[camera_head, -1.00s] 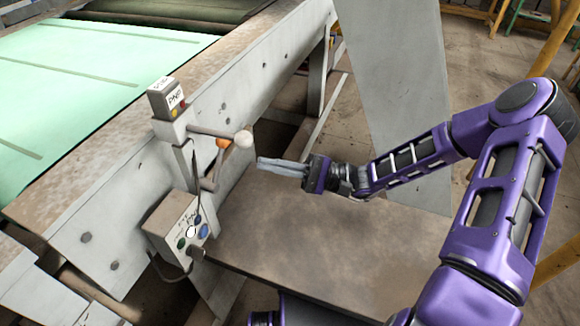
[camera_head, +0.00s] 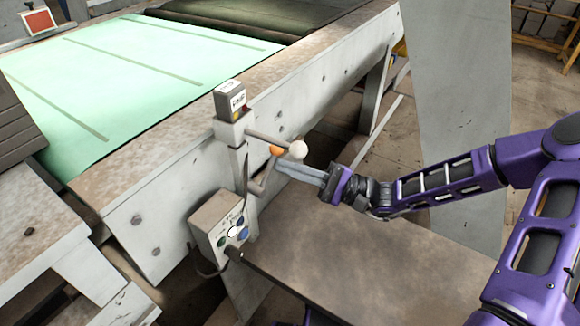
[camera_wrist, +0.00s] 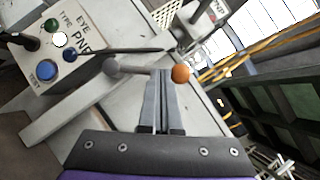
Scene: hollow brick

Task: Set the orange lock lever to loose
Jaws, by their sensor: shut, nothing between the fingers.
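The orange ball knob (camera_head: 277,150) of the lock lever sits at the upper end of a short rod rising from a grey pivot (camera_head: 256,188) on the machine's post. My gripper (camera_head: 279,167) is shut and empty, its fingertips just below and right of the orange knob. In the wrist view the orange knob (camera_wrist: 180,73) lies just right of my fingertips (camera_wrist: 160,72). The lever's rod runs left behind the fingers to the grey pivot (camera_wrist: 111,66). I cannot tell whether the fingers touch the lever.
A second lever with a white ball (camera_head: 298,149) sticks out just above my fingers. A control box (camera_head: 222,232) with several coloured buttons hangs below left. A labelled block (camera_head: 231,99) tops the post. A brown plate (camera_head: 345,255) lies under my arm. A light panel (camera_head: 455,130) stands behind.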

